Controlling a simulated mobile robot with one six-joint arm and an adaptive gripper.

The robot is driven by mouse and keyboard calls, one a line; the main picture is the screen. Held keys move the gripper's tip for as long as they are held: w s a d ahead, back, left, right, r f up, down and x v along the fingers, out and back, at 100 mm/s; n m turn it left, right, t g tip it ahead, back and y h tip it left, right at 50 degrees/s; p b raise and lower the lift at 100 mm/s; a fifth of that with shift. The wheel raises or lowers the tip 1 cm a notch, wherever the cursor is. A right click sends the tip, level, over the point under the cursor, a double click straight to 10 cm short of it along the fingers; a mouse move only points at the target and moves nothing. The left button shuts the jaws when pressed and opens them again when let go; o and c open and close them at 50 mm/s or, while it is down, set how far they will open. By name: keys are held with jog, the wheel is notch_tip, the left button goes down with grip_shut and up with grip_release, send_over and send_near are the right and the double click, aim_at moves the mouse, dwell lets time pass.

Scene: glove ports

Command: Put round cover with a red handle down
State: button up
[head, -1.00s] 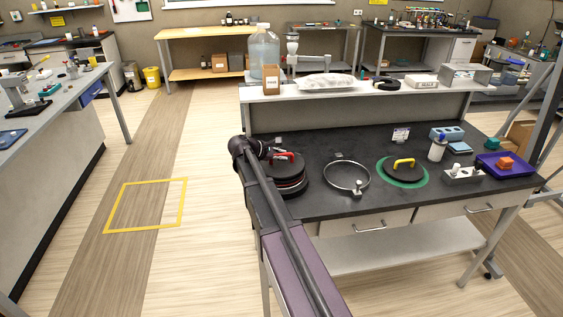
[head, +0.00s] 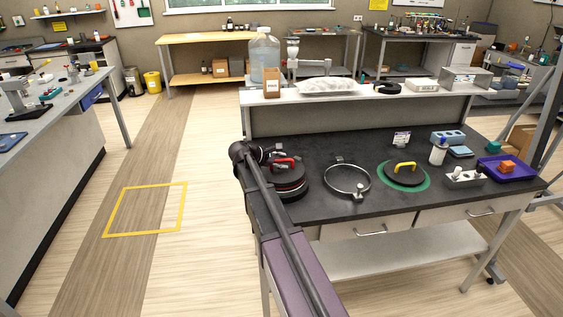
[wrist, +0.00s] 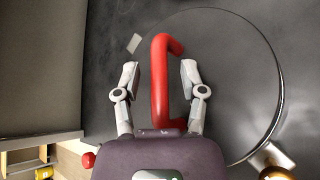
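The round cover with a red handle (head: 291,176) is at the left end of the dark bench. It sits level on or over dark round layers with a pale and a reddish edge; whether these are separate pieces I cannot tell. My gripper (wrist: 160,78) is over the cover, with its two fingers apart on either side of the red handle (wrist: 161,60). Gaps show between each finger and the handle. In the wrist view the dark disc of the cover (wrist: 235,75) lies behind the handle. In the head view my arm partly hides the cover's left side.
Right of the cover are a metal ring with clamps (head: 330,189) and a yellow-handled black cover (head: 404,180) on a green ring. Further right are a white bottle (head: 438,154), a socket block (head: 463,179) and a purple tray (head: 516,175). Bench front is clear.

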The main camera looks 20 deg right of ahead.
jog(key=shift+r, duration=0.1)
jog(key=shift+r, duration=0.15)
jog(key=shift+a+r+p, duration=0.2)
jog(key=shift+a+p, duration=0.05)
jog(key=shift+p, duration=0.2)
jog(key=p+v, duration=0.5)
jog(key=v, duration=0.6)
jog(key=shift+a, duration=0.2)
jog(key=s+a+f+m+y, duration=0.3)
jog(key=s+a+m+y, duration=0.1)
jog(key=s, duration=0.4)
jog(key=s+a+f+m+y, duration=0.3)
jog(key=s+a+y, duration=0.1)
jog(key=s, duration=0.4)
jog(key=s+a+f+m+g+y, duration=0.1)
jog(key=s+a+f+m+y, duration=0.2)
jog(key=s, duration=0.6)
jog(key=shift+a+f+m+y, duration=0.2)
jog(key=shift+a+m+y, duration=0.4)
jog(key=shift+a+m, duration=0.15)
